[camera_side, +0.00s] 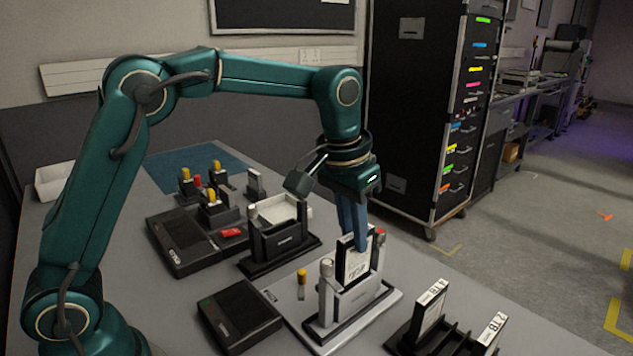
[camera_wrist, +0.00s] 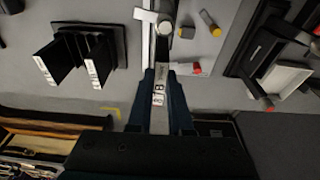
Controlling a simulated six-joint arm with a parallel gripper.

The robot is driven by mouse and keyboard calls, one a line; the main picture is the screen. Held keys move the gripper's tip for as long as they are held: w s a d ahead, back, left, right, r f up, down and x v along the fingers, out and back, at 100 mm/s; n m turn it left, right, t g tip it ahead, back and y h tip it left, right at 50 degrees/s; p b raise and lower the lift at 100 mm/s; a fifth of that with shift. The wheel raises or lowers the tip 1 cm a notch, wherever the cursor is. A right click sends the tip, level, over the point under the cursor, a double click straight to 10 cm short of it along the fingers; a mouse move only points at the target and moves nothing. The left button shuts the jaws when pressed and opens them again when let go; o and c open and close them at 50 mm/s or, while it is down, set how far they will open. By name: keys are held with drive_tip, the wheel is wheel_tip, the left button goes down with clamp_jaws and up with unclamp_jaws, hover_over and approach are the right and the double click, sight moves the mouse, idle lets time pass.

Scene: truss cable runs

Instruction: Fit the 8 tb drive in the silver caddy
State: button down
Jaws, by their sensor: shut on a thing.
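My gripper (camera_side: 354,226) points down and is shut on the 8 TB drive (camera_side: 352,266), a dark slab with a white label. In the wrist view the drive's labelled edge (camera_wrist: 158,98), which looks to read 8 TB, sits between my two fingers (camera_wrist: 160,120). The silver caddy (camera_side: 345,302) stands upright on a light base plate. The drive is upright between the caddy's side posts, and its lower part is hidden by the caddy front. I cannot tell whether it is fully seated. The caddy's top (camera_wrist: 160,24) shows partly in the wrist view.
A black rack (camera_side: 437,338) at the front right holds drives marked 4 TB (camera_side: 430,300) and 2 TB (camera_side: 491,329). A black caddy (camera_side: 281,238) with a pale insert stands behind left. A black box (camera_side: 240,315), yellow-capped piece (camera_side: 302,283) and red-capped pieces are close by.

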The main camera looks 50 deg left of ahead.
sight(352, 259)
drive_tip(key=shift+f, duration=0.2)
drive_tip(key=shift+f, duration=0.4)
drive_tip(key=shift+f, duration=0.1)
idle(0.4)
drive_tip(key=shift+f, duration=1.1)
drive_tip(key=shift+f, duration=0.15)
drive_tip(key=shift+f, duration=0.6)
drive_tip(key=shift+c, duration=2.2)
unclamp_jaws()
